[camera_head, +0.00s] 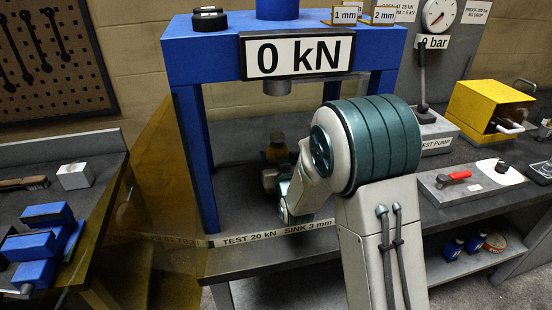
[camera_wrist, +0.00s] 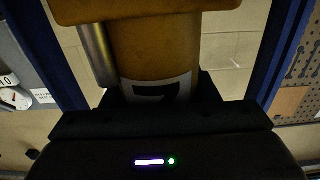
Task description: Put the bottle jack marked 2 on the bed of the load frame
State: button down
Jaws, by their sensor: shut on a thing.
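The blue load frame (camera_head: 190,150) stands in the middle of the head view, with a "0 kN" sign on its crossbeam and a grey ram (camera_head: 277,88) below it. Its dark bed (camera_head: 232,215) has a front strip reading "TEST 20 kN SINK 3 mm". A yellow bottle jack (camera_head: 277,153) is between the posts, below the ram and mostly hidden by my arm. In the wrist view the jack (camera_wrist: 155,45) fills the middle; its white label's black digit is partly covered, so I cannot read it surely. My gripper (camera_wrist: 160,88) is shut on it. Whether its base touches the bed is hidden.
A translucent amber panel (camera_head: 150,210) stands left of the frame.

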jog(key=shift+s+f+b, duration=0.1)
jog(key=shift+f+b, duration=0.05)
jog(key=shift+b, duration=0.2)
jog(key=c, duration=0.5)
grip_release()
jog(key=shift+s+f, duration=0.15)
jog(key=shift+f, duration=0.35)
jog(key=shift+r, duration=0.15)
jog(key=shift+r+p, duration=0.5)
jog(key=shift+p, duration=0.5)
jog(key=shift+s+d, duration=0.1)
jog(key=b+v, duration=0.1)
jog(key=v, duration=0.2)
jog(key=b+v, duration=0.1)
jog(key=v, duration=0.3)
jog(key=b+v, duration=0.2)
jog(key=v, duration=0.2)
jog(key=shift+s+d+r, duration=0.1)
jog(key=shift+s+r, duration=0.1)
jog(key=shift+r, duration=0.2)
jog(key=shift+d, duration=0.1)
